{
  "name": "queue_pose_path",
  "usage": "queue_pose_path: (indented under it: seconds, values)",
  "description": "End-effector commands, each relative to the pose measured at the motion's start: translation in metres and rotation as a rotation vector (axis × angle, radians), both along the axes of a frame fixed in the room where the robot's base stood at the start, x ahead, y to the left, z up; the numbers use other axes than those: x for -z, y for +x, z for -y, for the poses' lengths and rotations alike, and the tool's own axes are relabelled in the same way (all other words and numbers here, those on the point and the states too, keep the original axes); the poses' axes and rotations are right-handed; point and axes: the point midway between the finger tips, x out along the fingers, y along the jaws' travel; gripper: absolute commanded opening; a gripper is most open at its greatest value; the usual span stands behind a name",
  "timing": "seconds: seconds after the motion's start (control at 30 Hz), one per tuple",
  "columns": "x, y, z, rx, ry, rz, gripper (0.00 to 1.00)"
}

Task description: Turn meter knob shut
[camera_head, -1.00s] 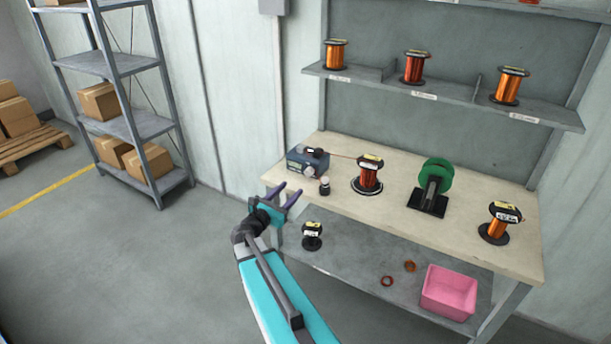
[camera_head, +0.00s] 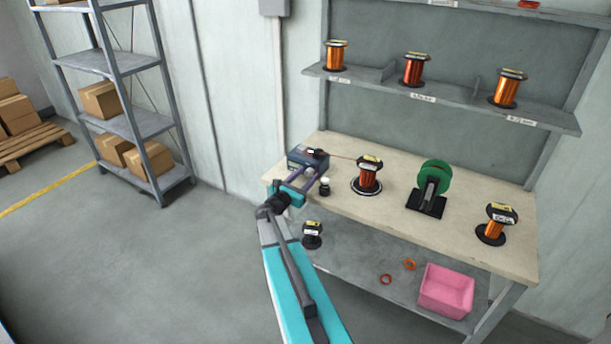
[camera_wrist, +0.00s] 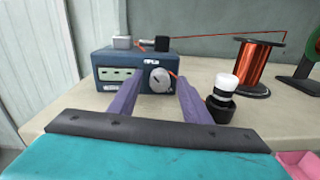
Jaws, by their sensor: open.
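The meter (camera_head: 298,158) is a blue-grey box at the left end of the workbench, partly hidden by my gripper in the head view. In the wrist view the meter (camera_wrist: 110,68) shows its front, with a pale display at left and a round grey knob (camera_wrist: 160,80) at right. The knob's pointer mark is tilted. My gripper (camera_head: 303,178) is open, its two purple fingers pointing at the meter front. In the wrist view the knob appears between the fingertips of my gripper (camera_wrist: 163,80); I cannot tell whether they touch it.
A small white-topped black jar (camera_wrist: 224,95) stands just right of the right finger. A copper wire runs from the meter's top to a wire spool (camera_head: 368,176). A green-wheeled stand (camera_head: 433,182) and another spool (camera_head: 495,226) stand further right on the workbench (camera_head: 390,222).

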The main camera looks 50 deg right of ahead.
Motion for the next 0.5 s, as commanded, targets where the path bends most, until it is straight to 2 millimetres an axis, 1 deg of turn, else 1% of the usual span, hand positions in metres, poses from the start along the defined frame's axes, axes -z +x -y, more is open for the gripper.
queue_pose_path:
  seconds: [0.1,0.37,0.47,0.5]
  values:
    - [0.0001,0.0008,0.0030,0.000,0.000,0.000,0.44]
    - [0.0001,0.0006,0.0030,0.000,0.000,0.000,0.44]
    - [0.0000,0.0005,0.0031,0.000,0.000,-0.001,0.29]
    - [0.0000,0.0006,0.0030,0.000,0.000,-0.001,0.22]
